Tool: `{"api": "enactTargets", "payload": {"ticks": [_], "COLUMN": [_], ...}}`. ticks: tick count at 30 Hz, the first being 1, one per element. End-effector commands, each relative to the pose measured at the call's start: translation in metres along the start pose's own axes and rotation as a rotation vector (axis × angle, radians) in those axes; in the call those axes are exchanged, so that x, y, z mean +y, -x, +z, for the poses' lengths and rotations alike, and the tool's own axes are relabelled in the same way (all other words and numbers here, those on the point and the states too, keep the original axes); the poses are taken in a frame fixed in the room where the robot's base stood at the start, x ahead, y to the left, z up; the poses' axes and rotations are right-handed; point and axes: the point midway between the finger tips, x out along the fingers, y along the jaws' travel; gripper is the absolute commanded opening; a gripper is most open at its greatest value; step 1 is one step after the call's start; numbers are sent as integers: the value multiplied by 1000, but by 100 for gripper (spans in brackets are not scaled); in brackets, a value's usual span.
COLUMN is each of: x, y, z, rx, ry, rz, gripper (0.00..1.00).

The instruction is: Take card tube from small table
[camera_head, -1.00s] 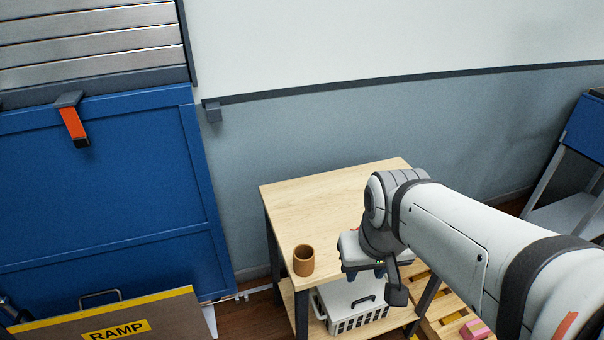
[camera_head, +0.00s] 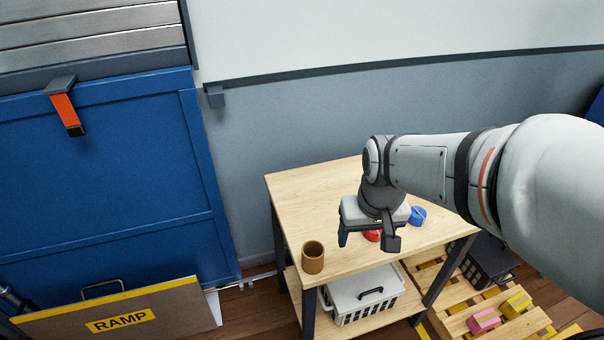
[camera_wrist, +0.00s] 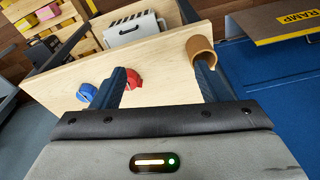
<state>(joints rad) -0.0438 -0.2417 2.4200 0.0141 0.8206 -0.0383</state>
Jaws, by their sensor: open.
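The card tube (camera_head: 313,257) is a brown, open-topped cylinder. It stands upright near the front left corner of the small wooden table (camera_head: 310,195). My gripper (camera_head: 368,240) is over the table, to the right of the tube and apart from it in the head view. In the wrist view my gripper (camera_wrist: 165,80) is open with nothing between its fingers. The tube (camera_wrist: 200,50) shows there just past the tip of the right finger, which hides part of it. I cannot tell from this view whether they touch.
A red item (camera_head: 372,236) and a blue item (camera_head: 417,216) lie on the table by my gripper. A white crate (camera_head: 365,297) is on the lower shelf. Pallets with pink (camera_head: 484,320) and yellow blocks are at right. A ramp board (camera_head: 120,318) leans at left.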

Motion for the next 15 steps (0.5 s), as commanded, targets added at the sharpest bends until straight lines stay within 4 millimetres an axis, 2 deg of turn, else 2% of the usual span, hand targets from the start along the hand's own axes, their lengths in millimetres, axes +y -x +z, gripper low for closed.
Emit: {"api": "enactTargets", "payload": {"ticks": [1, 3, 9, 15], "x": [-12, -26, -63, -80], "y": [-16, -35, -85, -110], "z": [-11, -24, -47, -53], "rx": [-31, -58, -119, -143], "ry": [24, 49, 102, 123], "rz": [-4, -6, -5, -2], "gripper": [73, 75, 75, 75]}}
